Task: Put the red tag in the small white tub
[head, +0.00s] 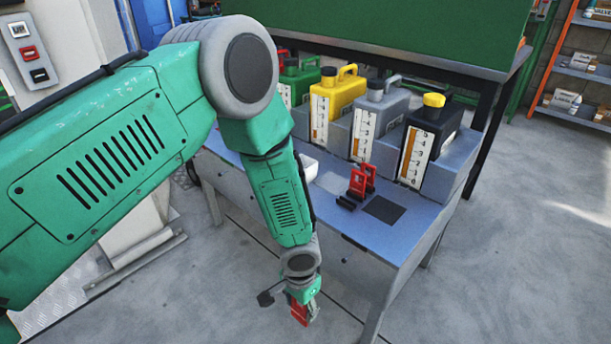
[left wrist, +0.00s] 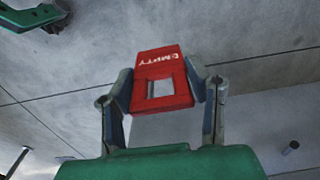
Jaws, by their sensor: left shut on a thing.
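My left gripper (head: 303,294) hangs low in the head view, in front of the workbench and over the floor. It is shut on a red tag (head: 299,313). In the left wrist view the red tag (left wrist: 158,63) has white lettering that reads EMPTY and a square window, and sits between the two fingers. The small white tub (head: 308,168) is on the workbench, partly hidden behind my left forearm. The gripper is apart from the tub, lower and nearer to the camera. My right gripper is not in view.
Two more red tags (head: 358,184) stand in a black holder on the blue workbench (head: 385,240). Beside it is a dark square pad (head: 384,209). Green, yellow, grey and black jugs (head: 432,135) stand on a raised step behind. The floor at right is clear.

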